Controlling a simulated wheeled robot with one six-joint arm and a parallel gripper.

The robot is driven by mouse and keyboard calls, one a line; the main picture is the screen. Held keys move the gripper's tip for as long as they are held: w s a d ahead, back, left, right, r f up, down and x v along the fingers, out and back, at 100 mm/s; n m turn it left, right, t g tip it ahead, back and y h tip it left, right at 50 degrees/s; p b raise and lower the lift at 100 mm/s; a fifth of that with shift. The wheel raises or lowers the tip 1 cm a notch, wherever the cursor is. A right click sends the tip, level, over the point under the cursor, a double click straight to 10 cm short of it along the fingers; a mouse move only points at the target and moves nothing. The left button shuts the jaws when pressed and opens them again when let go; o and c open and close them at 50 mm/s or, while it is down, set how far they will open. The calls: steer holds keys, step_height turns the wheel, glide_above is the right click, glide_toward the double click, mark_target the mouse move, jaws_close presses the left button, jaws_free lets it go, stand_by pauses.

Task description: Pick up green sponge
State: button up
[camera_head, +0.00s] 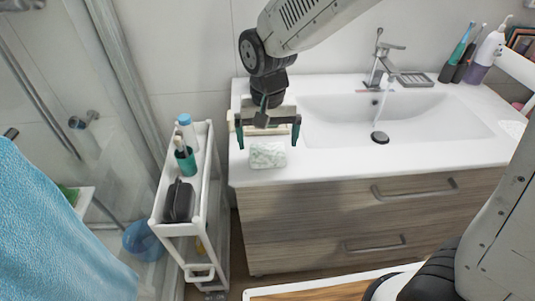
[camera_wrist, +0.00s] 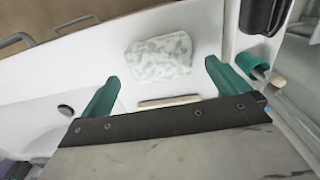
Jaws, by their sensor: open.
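The green sponge (camera_head: 267,155), pale with a mottled green and white pattern, lies flat near the front left of the white sink counter. It shows whole in the wrist view (camera_wrist: 160,57). My gripper (camera_head: 267,135) is open and empty, pointing down above the counter just behind the sponge in the head view. In the wrist view its green fingertips (camera_wrist: 162,72) are wide apart, with the sponge just beyond them and between their lines. I see no contact with the sponge.
A white cart (camera_head: 197,228) stands left of the counter, holding a white bottle with a blue cap (camera_head: 187,130), a green cup (camera_head: 186,160) and a dark item (camera_head: 179,201). The basin (camera_head: 430,119) and faucet (camera_head: 382,62) are right. A pale tan item (camera_wrist: 168,102) lies by my gripper.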

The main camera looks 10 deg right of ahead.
mark_target(268, 149)
step_height(268, 149, down, 4)
steer(key=shift+s+a+f, duration=0.1)
steer(key=shift+f, duration=0.05)
steer(key=c, duration=1.1)
